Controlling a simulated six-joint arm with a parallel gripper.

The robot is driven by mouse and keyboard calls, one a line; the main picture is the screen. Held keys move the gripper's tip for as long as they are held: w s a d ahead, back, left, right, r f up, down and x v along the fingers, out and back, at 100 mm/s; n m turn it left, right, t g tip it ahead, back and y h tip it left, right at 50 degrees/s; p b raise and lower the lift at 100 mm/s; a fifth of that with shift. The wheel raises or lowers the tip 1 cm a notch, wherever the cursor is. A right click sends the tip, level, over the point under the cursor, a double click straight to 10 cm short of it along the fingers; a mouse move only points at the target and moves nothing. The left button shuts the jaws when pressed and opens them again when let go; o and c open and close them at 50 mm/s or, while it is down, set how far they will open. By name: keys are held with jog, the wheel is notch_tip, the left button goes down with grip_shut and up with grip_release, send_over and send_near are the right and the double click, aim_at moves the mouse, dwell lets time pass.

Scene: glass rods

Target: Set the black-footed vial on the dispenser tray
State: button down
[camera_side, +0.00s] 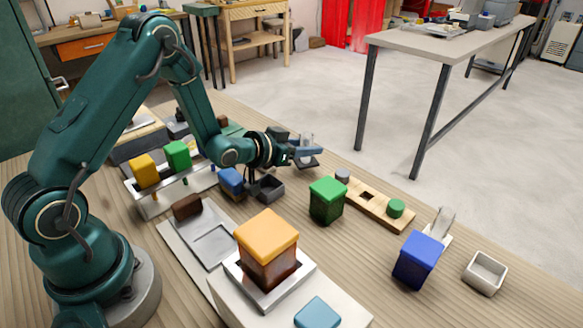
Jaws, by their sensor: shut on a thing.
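My gripper (308,151) is shut on a small clear glass vial (307,139) near the middle of the view. The vial looks upright and its top stands above the fingers. A dark flat piece shows just below the fingers and looks like the vial's black foot; it is too small to be sure. A pale flat tray (190,234) with a grey recessed plate lies at the lower left of my gripper, well apart from the vial. I cannot tell for certain that it is the dispenser tray.
An amber block-shaped container (268,248) stands in front. A green container (326,200), wooden rack (370,204) and blue container (418,259) stand to the right, with another clear glass piece (445,217) and an open white box (485,272). A dark open box (267,188) sits below my wrist.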

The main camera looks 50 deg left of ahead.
jog(key=shift+f, duration=1.2)
jog(key=shift+f, duration=0.1)
jog(key=c, duration=0.5)
grip_release()
